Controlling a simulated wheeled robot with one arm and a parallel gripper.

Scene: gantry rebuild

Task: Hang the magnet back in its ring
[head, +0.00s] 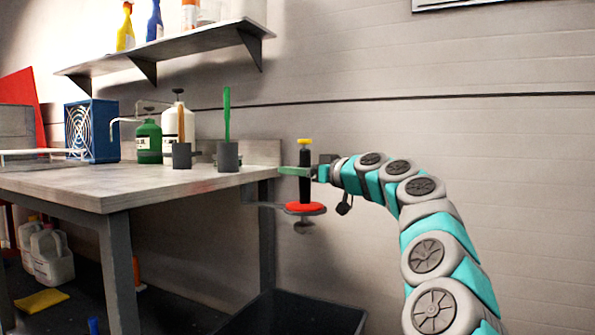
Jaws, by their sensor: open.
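The magnet tool (305,190) is upright, with a yellow cap, a dark shaft and a red disc near its lower end. The red disc is at the grey ring holder (264,205) that sticks out from the table's right side, and appears to rest on it. A dark lower end shows beneath the ring. My gripper (295,171) is open at the height of the upper shaft, its green fingers reaching left past it. One finger passes in front of the shaft; the far finger is mostly hidden, and I cannot tell whether they touch.
The grey workbench (110,190) stands left, with a blue fan box (92,131), green bottle (148,142) and two dark holders near its right edge. A dark open bin (293,313) is on the floor below the ring. A shelf (165,49) hangs above.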

